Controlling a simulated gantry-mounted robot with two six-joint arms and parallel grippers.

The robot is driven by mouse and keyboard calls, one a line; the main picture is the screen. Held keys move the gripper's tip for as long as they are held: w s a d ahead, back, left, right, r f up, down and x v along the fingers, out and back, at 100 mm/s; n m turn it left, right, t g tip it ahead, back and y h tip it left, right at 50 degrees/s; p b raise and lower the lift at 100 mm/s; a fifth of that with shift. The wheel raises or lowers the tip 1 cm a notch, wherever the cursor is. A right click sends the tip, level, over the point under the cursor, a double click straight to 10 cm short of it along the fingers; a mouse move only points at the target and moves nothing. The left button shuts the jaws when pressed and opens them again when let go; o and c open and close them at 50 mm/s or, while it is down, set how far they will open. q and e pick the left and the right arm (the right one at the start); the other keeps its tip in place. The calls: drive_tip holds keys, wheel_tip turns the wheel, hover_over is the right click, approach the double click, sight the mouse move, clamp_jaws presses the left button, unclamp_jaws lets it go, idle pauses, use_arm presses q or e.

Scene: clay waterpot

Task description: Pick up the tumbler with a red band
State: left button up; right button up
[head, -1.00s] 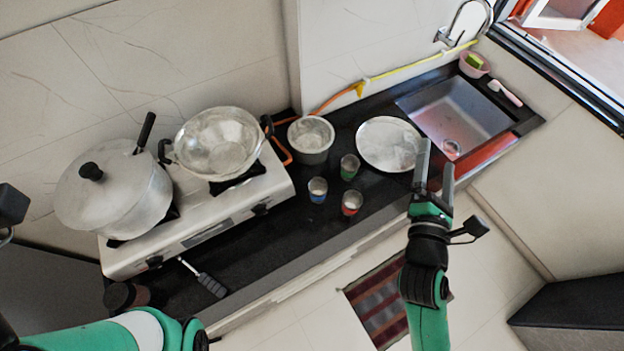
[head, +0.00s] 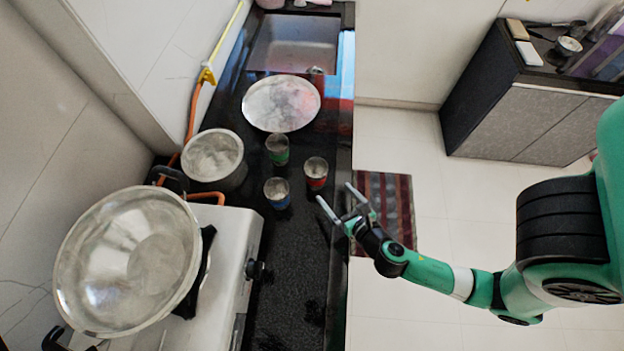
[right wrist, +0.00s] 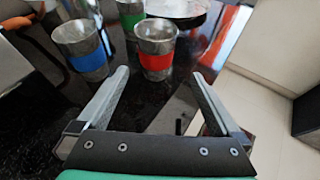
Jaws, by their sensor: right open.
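The tumbler with a red band (head: 316,173) stands upright on the black counter (head: 290,290), near its right edge in the head view. In the right wrist view the red-banded tumbler (right wrist: 156,50) is ahead of my fingers, toward the space between their tips. My right gripper (head: 334,199) is open and empty, close to this tumbler but apart from it. A blue-banded tumbler (head: 277,193) and a green-banded tumbler (head: 277,150) stand close by on the left. My left gripper is out of view.
A steel pot (head: 213,158) and a round steel plate (head: 281,104) sit on the counter behind the tumblers. A large steel pan (head: 128,262) is on the white stove (head: 240,228). A sink (head: 292,45) lies at the far end. Clear floor and a striped mat (head: 385,205) lie beside the counter.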

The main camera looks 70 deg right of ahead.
sight(322, 181)
drive_tip(key=shift+w, duration=0.2)
drive_tip(key=x, duration=0.6)
drive_tip(key=shift+w+b, duration=0.15)
drive_tip(key=shift+b, duration=0.15)
drive_tip(key=shift+w+d+f, duration=0.2)
drive_tip(key=shift+w, duration=0.05)
drive_tip(key=b+x, duration=0.1)
drive_tip(key=x, duration=0.3)
drive_tip(key=shift+w+d, duration=0.1)
drive_tip(key=shift+w, duration=0.3)
drive_tip(key=shift+r, duration=0.1)
drive_tip(key=c, duration=1.3)
drive_tip(key=shift+r, duration=0.1)
